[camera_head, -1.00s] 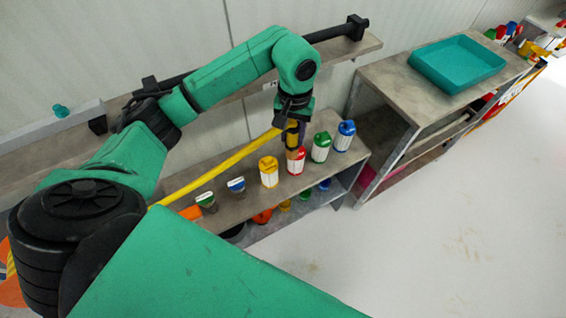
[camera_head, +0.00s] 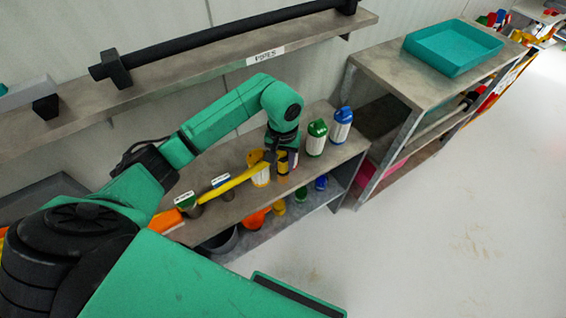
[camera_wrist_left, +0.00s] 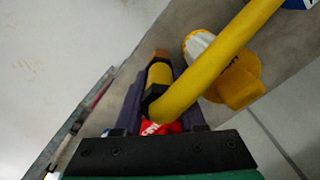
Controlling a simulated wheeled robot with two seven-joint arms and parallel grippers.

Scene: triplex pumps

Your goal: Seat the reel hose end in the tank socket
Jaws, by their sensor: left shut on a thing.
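The yellow hose (camera_head: 229,183) runs from the lower left of the head view up to my left gripper (camera_head: 281,160), above the bench. In the left wrist view my left gripper (camera_wrist_left: 159,88) is shut on the hose end, which has a dark collar and a brownish tip (camera_wrist_left: 160,55). The yellow hose (camera_wrist_left: 222,55) bends away to the upper right there. A red canister (camera_wrist_left: 160,128) shows behind the hose. Two short grey fittings with green (camera_head: 186,201) and blue (camera_head: 220,181) labels stand on the bench. I cannot tell which thing is the tank socket. My right gripper is out of view.
A yellow-capped canister (camera_head: 260,175) stands close to the gripper. Green (camera_head: 316,138) and blue (camera_head: 341,125) canisters stand to its right on the bench (camera_head: 236,208). A wall shelf (camera_head: 210,73) carries a black bar. A teal tray (camera_head: 453,48) sits on a cabinet. The floor at right is clear.

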